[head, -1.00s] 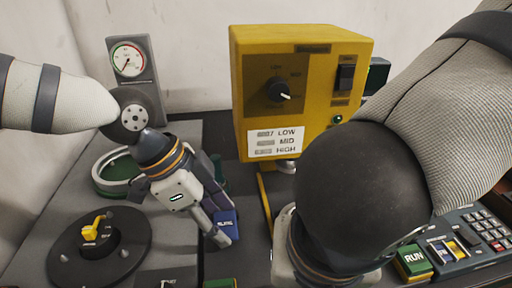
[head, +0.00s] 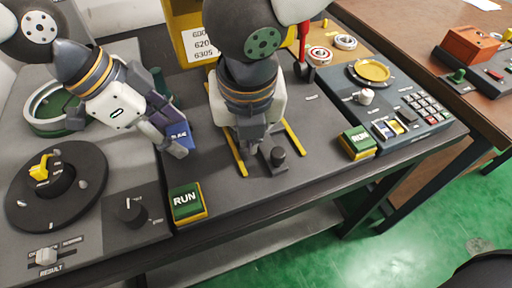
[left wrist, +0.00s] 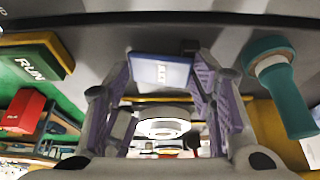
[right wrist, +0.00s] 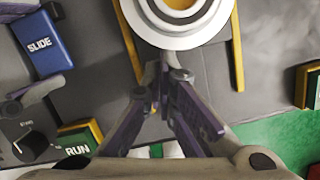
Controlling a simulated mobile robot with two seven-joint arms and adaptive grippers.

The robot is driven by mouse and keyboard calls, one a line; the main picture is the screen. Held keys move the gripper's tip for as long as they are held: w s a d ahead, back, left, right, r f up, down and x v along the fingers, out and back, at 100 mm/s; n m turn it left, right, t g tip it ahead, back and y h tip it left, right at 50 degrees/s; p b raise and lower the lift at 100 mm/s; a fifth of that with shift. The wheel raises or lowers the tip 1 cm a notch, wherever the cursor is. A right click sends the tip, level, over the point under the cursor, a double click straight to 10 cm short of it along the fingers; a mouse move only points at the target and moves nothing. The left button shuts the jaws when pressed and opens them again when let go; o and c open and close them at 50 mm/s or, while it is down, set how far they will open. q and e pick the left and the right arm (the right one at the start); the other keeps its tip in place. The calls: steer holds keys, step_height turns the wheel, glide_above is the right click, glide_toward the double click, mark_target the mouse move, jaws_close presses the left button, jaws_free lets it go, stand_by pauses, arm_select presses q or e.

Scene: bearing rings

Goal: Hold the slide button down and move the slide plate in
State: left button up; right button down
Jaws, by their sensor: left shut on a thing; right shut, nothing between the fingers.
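The blue slide button (head: 180,136) stands on the bench. It also shows between the fingers in the left wrist view (left wrist: 162,70) and at the upper left of the right wrist view (right wrist: 40,43). My left gripper (head: 178,143) is shut on it. The slide area has two yellow rails (head: 294,141), with a short black post (head: 278,155) near the right one. My right gripper (head: 250,148) is shut and empty between the rails. In the right wrist view, a white disc with a brass-coloured middle (right wrist: 180,18) lies just beyond its fingertips. The plate itself is largely hidden.
A green RUN button (head: 187,203) stands at the front edge, another RUN button (head: 357,142) to the right beside a keypad panel (head: 400,112). A black turntable with a yellow piece (head: 42,168) is at left. Rings (head: 320,55) lie at the back right.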

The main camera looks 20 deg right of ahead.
steer(key=w, duration=0.4)
steer(key=shift+w, duration=0.1)
